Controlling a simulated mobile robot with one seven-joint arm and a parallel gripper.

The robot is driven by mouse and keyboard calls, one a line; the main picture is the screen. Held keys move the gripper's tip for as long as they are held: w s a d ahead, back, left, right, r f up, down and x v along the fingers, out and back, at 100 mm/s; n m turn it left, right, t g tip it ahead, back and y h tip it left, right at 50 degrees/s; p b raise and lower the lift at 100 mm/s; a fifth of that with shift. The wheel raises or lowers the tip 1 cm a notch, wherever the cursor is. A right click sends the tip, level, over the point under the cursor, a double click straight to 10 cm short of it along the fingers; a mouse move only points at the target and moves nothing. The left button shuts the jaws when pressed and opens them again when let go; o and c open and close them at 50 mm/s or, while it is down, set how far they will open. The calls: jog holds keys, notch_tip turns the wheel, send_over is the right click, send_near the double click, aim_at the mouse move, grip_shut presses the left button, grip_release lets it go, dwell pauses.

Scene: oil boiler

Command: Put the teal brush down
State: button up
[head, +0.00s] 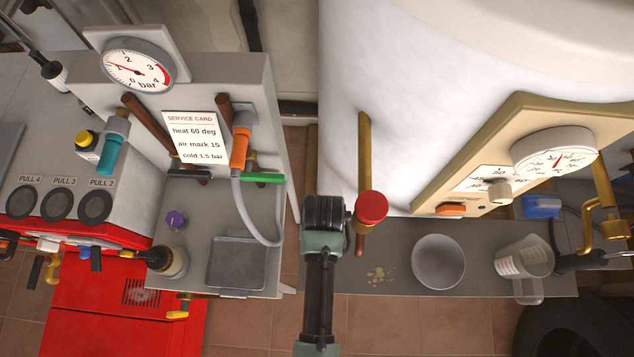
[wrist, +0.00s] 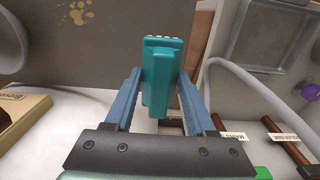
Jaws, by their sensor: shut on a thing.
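The teal brush (wrist: 161,75) is between the two blue fingers of my gripper (wrist: 160,88) in the wrist view. The gripper is shut on it. The brush's far end has small pale tips and points up the picture, beside a grey surface with crumbs. I cannot tell if it touches anything. In the head view my dark wrist (head: 325,212) is over the left end of the grey shelf (head: 335,270), left of a red valve knob (head: 372,206). The brush and fingertips are hidden there.
On the shelf are crumbs (head: 378,275), a white bowl (head: 438,262) and a clear measuring jug (head: 525,262). A grey metal tray (head: 237,262) lies on the left bench near a pale hose (head: 248,215). Bare shelf shows around the crumbs. The white boiler (head: 430,90) stands behind.

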jog(key=f, duration=0.6)
jog(key=shift+s+a, duration=0.15)
jog(key=shift+s, duration=0.05)
jog(key=shift+w+f, duration=0.15)
jog(key=shift+f, duration=0.3)
jog(key=shift+f, duration=0.1)
jog(key=o, duration=1.2)
notch_tip(320, 180, up, 12)
jog(key=shift+r+p, duration=0.15)
jog(key=shift+p, duration=0.4)
